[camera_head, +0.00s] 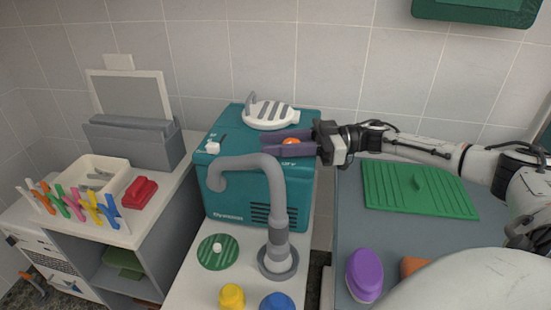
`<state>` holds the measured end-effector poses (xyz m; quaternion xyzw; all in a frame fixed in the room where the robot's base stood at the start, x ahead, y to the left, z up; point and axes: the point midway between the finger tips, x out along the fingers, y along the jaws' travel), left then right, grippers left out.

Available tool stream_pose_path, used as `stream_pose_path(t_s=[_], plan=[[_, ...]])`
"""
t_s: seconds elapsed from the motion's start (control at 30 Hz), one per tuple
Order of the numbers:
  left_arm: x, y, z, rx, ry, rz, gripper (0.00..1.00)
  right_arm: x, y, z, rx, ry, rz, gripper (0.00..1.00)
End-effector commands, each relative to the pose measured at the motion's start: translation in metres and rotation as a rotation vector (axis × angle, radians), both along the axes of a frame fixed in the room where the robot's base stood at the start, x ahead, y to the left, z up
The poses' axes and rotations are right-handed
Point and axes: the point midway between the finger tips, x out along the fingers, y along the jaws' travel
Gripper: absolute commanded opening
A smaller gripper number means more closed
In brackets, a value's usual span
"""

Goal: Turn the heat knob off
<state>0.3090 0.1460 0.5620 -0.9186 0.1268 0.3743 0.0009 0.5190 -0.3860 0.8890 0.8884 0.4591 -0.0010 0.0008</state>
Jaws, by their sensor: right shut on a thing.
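A teal dryer box (243,205) stands against the tiled wall. A white knob (213,147) sits at the left of its sloped top panel, with small marks beside it. An orange knob (290,140) shows at the right of the panel between the fingers of my right gripper (287,143). The gripper reaches in from the right with its fingers pointing left, shut on the orange knob. The fingers hide much of this knob and part of the panel. I cannot read which knob is the heat knob. My left gripper is out of view.
A grey curved hose (277,205) rises in front of the dryer. A white slotted piece (270,114) lies on its top. A green board (418,190) and a purple brush (364,275) lie at right. A tray (123,178) and red block (139,192) stand at left.

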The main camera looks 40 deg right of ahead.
Motion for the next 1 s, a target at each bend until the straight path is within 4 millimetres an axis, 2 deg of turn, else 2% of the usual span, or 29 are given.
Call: stream_pose_path(t_s=[0.03,0.3,0.6,1.0], plan=[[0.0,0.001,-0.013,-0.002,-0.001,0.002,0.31,0.001,0.0,-0.005,0.0,-0.009,0.038,0.09],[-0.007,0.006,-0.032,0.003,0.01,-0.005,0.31,-0.006,0.005,-0.002,0.002,-0.003,0.237,0.09],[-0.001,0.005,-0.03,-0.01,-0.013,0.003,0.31,-0.012,0.007,0.0,0.004,-0.001,0.36,0.09],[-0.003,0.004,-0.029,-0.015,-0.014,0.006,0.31,-0.013,0.008,0.0,0.005,0.0,0.392,0.09]])
